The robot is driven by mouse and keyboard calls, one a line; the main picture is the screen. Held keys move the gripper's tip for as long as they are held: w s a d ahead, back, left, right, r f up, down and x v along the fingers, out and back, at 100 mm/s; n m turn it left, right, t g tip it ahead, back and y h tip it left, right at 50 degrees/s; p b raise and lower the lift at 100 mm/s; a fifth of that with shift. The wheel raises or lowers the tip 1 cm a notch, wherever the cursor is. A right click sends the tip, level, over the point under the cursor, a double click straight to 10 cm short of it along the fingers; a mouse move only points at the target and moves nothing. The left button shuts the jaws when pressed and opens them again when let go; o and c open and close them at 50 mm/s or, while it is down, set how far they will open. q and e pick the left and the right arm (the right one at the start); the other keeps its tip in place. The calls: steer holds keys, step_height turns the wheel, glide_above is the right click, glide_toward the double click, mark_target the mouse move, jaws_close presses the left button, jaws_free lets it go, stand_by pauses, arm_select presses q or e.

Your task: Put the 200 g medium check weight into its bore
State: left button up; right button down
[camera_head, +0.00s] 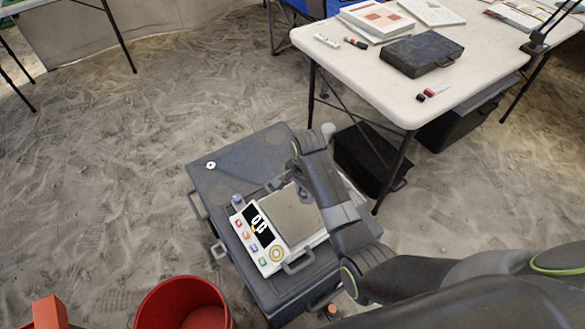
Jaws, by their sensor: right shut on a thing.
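My right gripper (302,188) is above the scale's plate, toward its far side. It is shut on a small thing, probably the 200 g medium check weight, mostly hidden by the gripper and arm. The white scale (272,262) has a grey square plate (291,218), a dark display and several coloured buttons. It stands on a large dark grey case (232,176). A small blue-grey piece (237,200) is at the scale's left corner. A white ring (211,165) is on the case's far left part. I cannot make out the bore. My left gripper is not in view.
A white table (370,85) with books, markers and a dark case (421,54) is at the upper right. A black box (362,160) is on the sand under its edge. A red bucket (181,300) is at the bottom left. Open sand lies to the left.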

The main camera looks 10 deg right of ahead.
step_height(320, 180, up, 6)
steer(key=p, duration=0.5)
steer(key=shift+f, duration=0.1)
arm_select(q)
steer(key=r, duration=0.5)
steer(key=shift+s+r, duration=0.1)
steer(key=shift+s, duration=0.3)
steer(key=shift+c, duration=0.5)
